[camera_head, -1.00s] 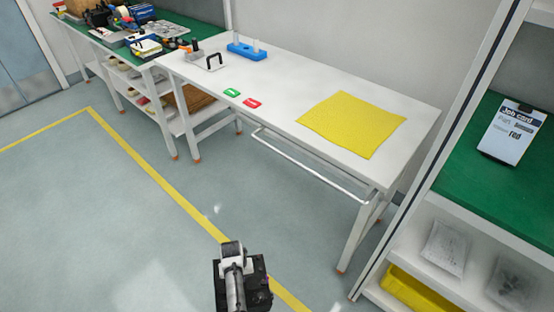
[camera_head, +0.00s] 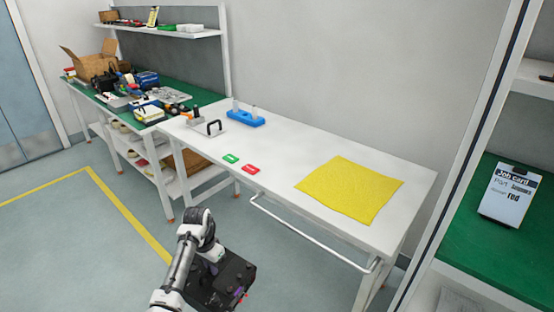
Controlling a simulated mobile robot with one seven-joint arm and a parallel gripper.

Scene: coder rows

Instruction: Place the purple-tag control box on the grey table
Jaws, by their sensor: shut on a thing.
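My gripper (camera_head: 212,258) is at the bottom of the head view, shut on a dark control box (camera_head: 226,284). A small purple patch and a red bit show on the box's right side. The box is held in front of the near long side of the pale grey-white table (camera_head: 300,156), apart from it. My arm hides the left part of the box, and the fingertips are hard to make out.
On the table are a yellow mat (camera_head: 350,190), green (camera_head: 231,158) and red (camera_head: 251,169) tags, a blue holder (camera_head: 245,118) and a black-handled item (camera_head: 214,127). A rail (camera_head: 310,235) runs along the front. A cluttered green bench (camera_head: 110,112) stands left; a shelf with a job card (camera_head: 509,195) stands right.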

